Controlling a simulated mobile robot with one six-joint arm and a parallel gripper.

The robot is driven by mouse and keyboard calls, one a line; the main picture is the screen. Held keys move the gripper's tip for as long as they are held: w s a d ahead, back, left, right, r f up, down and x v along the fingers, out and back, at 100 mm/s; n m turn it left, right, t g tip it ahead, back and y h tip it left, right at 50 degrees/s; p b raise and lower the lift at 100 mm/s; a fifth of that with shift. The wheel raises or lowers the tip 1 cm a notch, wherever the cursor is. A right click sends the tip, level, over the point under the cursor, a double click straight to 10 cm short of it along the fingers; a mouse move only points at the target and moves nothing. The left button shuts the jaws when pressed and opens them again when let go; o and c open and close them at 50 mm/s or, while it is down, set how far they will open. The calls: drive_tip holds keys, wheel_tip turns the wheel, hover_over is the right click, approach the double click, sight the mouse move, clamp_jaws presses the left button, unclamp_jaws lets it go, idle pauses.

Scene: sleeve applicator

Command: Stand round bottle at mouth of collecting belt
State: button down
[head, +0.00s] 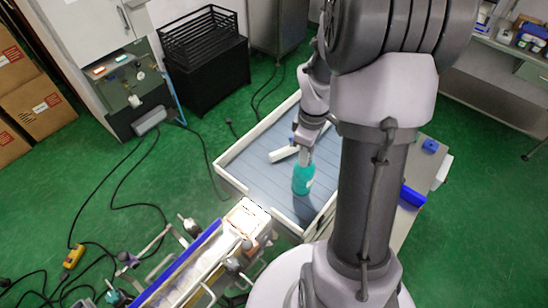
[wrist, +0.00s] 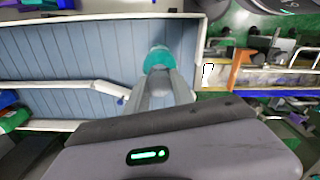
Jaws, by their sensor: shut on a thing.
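The round bottle (head: 303,179) is teal and stands roughly upright over the grey slatted belt in the head view. My gripper (head: 305,157) is shut on its upper part. In the wrist view the bottle (wrist: 158,58) shows as a teal round shape between and beyond my fingertips (wrist: 160,72). I cannot tell whether its base touches the belt. The collecting belt (head: 245,165) is a wide grey slatted surface with pale raised rims. The bottle is near the belt's lower end in the head view, close to the side rim and the narrow conveyor.
The narrow conveyor (head: 190,268) with a blue rail meets the belt's lower left corner. A black crate (head: 203,38) stands behind. Blue pieces (head: 412,196) lie on the side surface at right.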

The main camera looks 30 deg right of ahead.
drive_tip(key=w+a+f+b, duration=0.1)
drive_tip(key=w+a+f, duration=0.3)
drive_tip(key=w+a, duration=0.2)
drive_tip(key=shift+w+a+f, duration=0.15)
drive_tip(key=shift+w+a, duration=0.05)
drive_tip(key=shift+a, duration=0.3)
idle(0.3)
drive_tip(key=shift+f+b, duration=0.2)
drive_tip(key=shift+b, duration=0.15)
drive_tip(key=c, duration=1.1)
unclamp_jaws()
